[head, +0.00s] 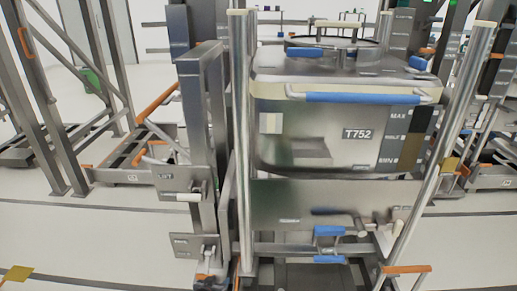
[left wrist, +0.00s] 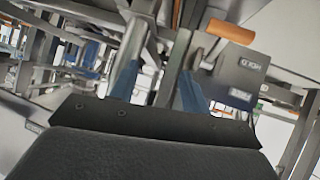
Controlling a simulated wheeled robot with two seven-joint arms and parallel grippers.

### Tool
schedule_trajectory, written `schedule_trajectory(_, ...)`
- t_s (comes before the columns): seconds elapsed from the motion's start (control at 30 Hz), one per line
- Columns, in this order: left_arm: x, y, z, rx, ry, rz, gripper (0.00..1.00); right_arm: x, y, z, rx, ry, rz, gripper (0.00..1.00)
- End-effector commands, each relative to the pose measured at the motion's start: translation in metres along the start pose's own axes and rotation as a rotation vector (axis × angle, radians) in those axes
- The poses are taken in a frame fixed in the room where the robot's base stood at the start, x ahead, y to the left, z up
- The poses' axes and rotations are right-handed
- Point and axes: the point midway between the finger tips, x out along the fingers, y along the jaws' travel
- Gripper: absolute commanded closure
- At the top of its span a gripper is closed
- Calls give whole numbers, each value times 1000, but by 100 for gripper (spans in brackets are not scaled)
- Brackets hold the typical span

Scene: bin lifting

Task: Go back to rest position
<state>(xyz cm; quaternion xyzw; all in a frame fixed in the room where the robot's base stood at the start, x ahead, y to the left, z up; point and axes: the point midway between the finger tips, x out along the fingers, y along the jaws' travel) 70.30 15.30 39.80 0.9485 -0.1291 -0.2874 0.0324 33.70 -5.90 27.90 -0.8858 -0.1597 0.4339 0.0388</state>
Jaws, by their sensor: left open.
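The steel bin (head: 305,130) marked T752, with blue handles, stands upright in the middle of the head view. It sits within a steel frame with tall posts (head: 242,150). My right gripper is not in view.
A steel column (head: 205,140) with labelled plates and white handles stands just left of the bin. An orange handle (head: 405,269) sticks out at the lower right. Other frames (head: 130,155) stand behind on the left. Pale floor (head: 90,235) is open at the lower left.

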Motion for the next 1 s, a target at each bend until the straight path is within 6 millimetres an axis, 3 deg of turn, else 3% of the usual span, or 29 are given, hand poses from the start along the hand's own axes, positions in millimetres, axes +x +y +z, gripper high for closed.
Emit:
schedule_trajectory(0.1, -27, 31, 35, 54, -17, 4, 53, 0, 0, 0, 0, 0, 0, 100)
schedule_trajectory(0.27, -66, 69, 84, 76, -51, 14, 53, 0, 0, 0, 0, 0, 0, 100)
schedule_trajectory(0.5, -125, 118, 171, 36, -143, 48, 53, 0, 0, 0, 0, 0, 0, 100)
schedule_trajectory(0.7, -159, 141, 231, 0, -220, 63, 53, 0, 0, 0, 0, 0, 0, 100)
schedule_trajectory(1.0, -200, 157, 294, -34, -307, 69, 53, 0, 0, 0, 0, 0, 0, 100)
